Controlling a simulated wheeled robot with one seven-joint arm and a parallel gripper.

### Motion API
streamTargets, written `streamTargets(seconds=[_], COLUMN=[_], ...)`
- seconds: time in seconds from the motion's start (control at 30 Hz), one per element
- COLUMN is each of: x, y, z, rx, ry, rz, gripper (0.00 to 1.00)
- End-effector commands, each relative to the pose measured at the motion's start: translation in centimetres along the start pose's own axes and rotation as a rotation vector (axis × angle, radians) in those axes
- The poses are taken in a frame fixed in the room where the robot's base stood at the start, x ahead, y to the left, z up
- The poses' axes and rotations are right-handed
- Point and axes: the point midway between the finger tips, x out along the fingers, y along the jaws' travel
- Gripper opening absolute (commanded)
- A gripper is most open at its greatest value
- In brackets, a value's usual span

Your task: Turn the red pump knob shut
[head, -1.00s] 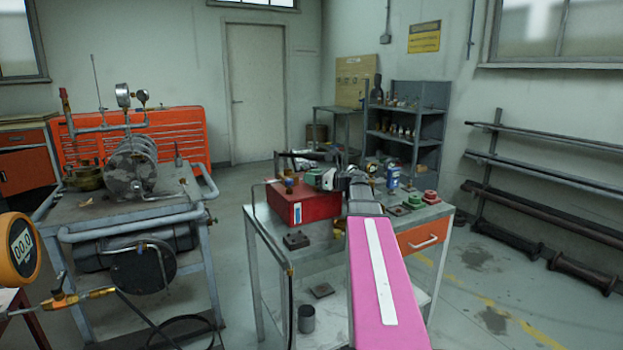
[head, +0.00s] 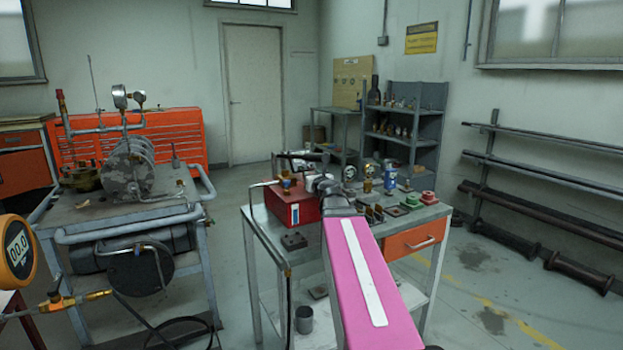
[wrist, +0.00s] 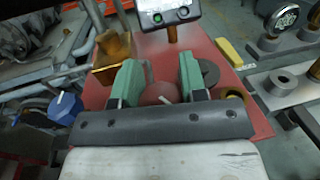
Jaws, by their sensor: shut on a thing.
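The red pump (head: 297,209) sits on the metal bench, and its red top plate (wrist: 235,75) fills the middle of the wrist view. The round red knob (wrist: 158,93), with a pale mark on it, lies between the two green fingers of my gripper (wrist: 158,78). My gripper is shut on the knob. The dark gripper body hides the knob's near part. In the head view my gripper (head: 318,183) is over the pump's right side, and the knob is hidden there.
A brass block (wrist: 112,55) stands close left of my fingers, with a blue knob (wrist: 65,105) further left. A black box with a display (wrist: 165,12) is just ahead. Small gauges and fittings stand on the bench (head: 345,235) right of the pump.

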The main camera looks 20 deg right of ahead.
Motion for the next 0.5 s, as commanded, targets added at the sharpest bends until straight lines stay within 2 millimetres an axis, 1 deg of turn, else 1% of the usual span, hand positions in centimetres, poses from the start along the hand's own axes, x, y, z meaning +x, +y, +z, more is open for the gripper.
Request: streamTargets(seconds=[0.2,0.5], x=[0.00,0.04], y=[-0.09,-0.17], z=[-0.01,-0.01], rx=[-0.001,0.000], ry=[0.000,0.000], rz=[-0.065,-0.100], gripper=[0.15,0.15])
